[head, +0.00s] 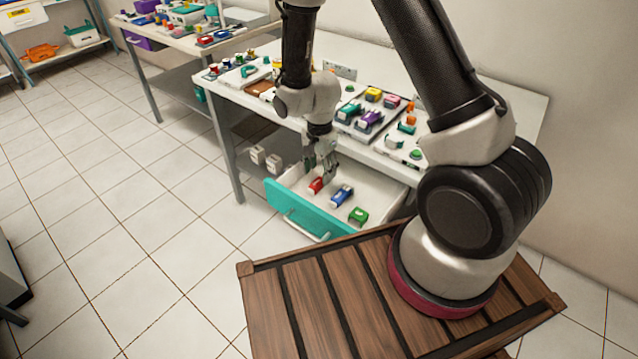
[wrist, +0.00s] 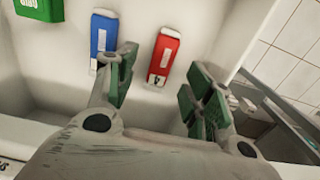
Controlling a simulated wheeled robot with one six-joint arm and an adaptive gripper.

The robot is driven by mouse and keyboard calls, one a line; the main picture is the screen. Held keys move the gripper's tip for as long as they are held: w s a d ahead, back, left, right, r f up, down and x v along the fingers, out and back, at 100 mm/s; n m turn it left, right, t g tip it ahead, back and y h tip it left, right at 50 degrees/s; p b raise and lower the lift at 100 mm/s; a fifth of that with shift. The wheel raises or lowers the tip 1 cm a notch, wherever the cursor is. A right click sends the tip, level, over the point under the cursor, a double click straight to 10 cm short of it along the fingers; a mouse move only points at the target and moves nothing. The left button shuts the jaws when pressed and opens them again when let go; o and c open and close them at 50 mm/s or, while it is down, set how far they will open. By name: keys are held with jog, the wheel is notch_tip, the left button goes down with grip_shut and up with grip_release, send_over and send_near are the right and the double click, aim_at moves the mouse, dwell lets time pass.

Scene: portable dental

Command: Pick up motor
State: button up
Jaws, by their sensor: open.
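An open drawer (head: 285,212) with a teal front holds a red item (head: 316,186), a blue item (head: 342,194) and a green item (head: 358,215). The frames do not show clearly which thing is the motor. My gripper (head: 322,172) is open and points down over the drawer, close to the red item. In the wrist view, the red item (wrist: 163,56) lies ahead of and between the open fingers (wrist: 162,88), with nothing held. The blue item (wrist: 103,38) is beyond the left finger, and the green item (wrist: 38,8) is at the top left corner.
The white table (head: 300,105) above the drawer carries trays of small coloured parts, including yellow, pink and purple ones (head: 370,120). White blocks (head: 265,158) sit on the lower shelf. Another loaded table (head: 180,40) stands behind. The tiled floor (head: 130,230) at left is clear.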

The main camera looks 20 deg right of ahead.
aim_at(319, 180)
notch_tip(319, 180, down, 4)
jog(key=shift+w+f, duration=0.1)
jog(key=shift+f, duration=0.1)
jog(key=c, duration=1.1)
jog(key=shift+c, duration=0.2)
